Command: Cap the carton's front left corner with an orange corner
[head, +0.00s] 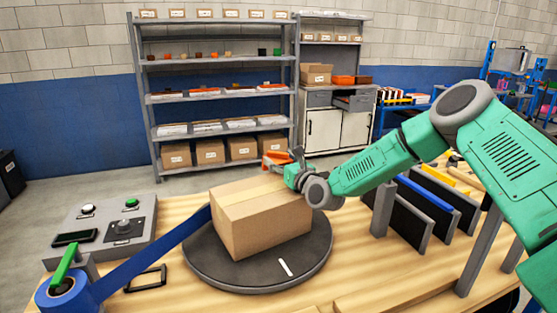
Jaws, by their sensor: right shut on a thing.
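A closed brown carton (262,222) sits on a dark round turntable (215,277) with a white mark on its front rim. My right gripper (277,162) is above the carton's far right part, reaching in from the right. It is shut on an orange corner (276,157), which is held near the far top edge; whether it touches the carton is hard to tell. The carton's front left corner (234,259) faces me and is bare. My left gripper is not in view.
Blue tape (150,256) stretches from a roll (68,297) at the front left to the carton's left side. A control box (105,225) stands at the left, a black frame (147,279) lies beside the turntable, and dark upright panels (407,223) stand at the right.

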